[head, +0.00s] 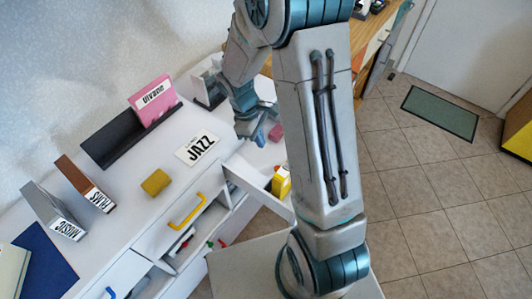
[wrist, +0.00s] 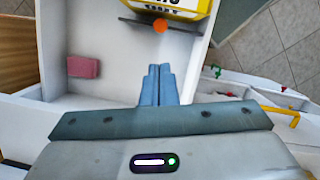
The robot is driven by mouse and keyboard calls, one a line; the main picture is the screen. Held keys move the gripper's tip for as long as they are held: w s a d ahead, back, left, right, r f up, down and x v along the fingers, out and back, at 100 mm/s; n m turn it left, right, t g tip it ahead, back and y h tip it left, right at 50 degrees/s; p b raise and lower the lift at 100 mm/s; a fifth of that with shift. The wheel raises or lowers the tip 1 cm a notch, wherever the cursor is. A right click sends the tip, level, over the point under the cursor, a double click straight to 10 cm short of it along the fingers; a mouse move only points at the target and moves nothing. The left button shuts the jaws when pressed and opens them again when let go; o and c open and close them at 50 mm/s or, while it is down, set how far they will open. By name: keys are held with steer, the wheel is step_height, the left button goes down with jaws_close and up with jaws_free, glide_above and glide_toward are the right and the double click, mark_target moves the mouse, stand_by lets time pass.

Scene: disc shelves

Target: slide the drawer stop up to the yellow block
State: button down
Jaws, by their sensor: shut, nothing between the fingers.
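My gripper (wrist: 159,70) is shut and empty, its blue fingers pressed together over the open drawer (wrist: 110,30). In the head view my gripper (head: 258,137) hangs above the back of that drawer. A dark, thin plate with an orange knob (wrist: 160,26), which looks like the drawer stop (wrist: 135,24), stands across the drawer beyond my fingertips. A yellow block with black lettering (wrist: 185,7) is just behind the plate; whether they touch I cannot tell. The yellow block also shows in the head view (head: 281,183), partly hidden by my arm. My fingertips are apart from the plate.
A pink block (wrist: 83,67) lies at the left in the drawer.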

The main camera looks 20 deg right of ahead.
steer(key=b+x, duration=0.7)
steer(key=x, duration=0.3)
steer(key=shift+a+f+g+h, duration=0.2)
steer(key=shift+f+g+h, duration=0.05)
steer(key=shift+g+h, duration=0.15)
steer(key=shift+s+d, duration=0.45)
steer(key=shift+r, duration=0.15)
